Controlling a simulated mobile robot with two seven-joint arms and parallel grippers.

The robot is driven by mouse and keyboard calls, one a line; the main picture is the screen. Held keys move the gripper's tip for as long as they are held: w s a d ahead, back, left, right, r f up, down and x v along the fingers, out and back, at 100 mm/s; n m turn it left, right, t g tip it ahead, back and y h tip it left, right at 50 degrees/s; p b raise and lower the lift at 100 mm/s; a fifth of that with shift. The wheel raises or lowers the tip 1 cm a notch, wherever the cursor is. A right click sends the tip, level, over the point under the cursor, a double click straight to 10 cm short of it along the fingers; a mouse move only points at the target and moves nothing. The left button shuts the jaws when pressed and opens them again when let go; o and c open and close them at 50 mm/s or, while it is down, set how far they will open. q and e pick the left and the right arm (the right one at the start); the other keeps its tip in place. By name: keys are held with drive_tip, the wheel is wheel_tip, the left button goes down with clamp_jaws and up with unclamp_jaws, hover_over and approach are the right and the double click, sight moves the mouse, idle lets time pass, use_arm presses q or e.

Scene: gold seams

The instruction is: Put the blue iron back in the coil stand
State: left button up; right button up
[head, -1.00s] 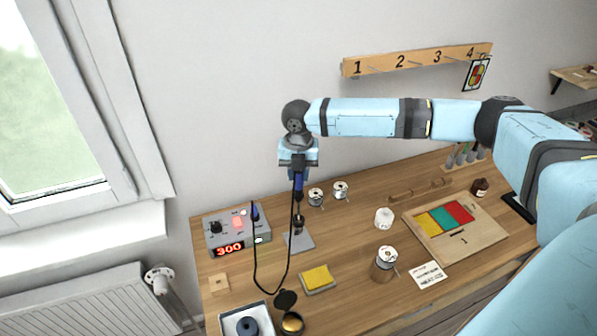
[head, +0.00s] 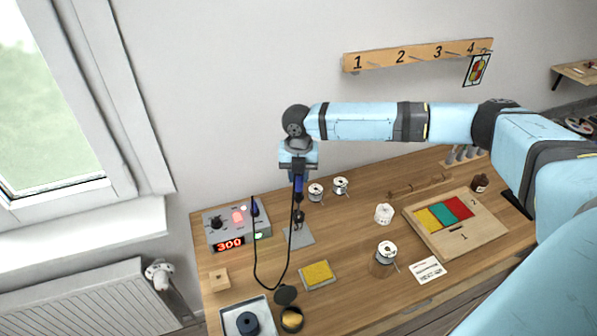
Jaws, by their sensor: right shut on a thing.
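The blue iron (head: 298,185) hangs upright, tip down, in my right gripper (head: 298,172), which is shut on its upper end. The coil stand (head: 299,221) is right below it, a dark coil on a grey base plate (head: 298,239). The iron's lower end overlaps the top of the coil in the picture; I cannot tell whether its tip is inside. A black cable runs from the iron down in a loop to the grey soldering station (head: 233,231), whose display reads 300. My left gripper is not in view.
A yellow sponge (head: 317,274) and an open round tin (head: 291,319) lie in front. A board with coloured panels (head: 455,238) is at right.

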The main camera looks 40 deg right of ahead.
sight(298, 194)
drive_tip(key=shift+f, duration=3.9)
idle(1.1)
drive_tip(key=o, duration=1.5)
drive_tip(key=shift+r, duration=3.5)
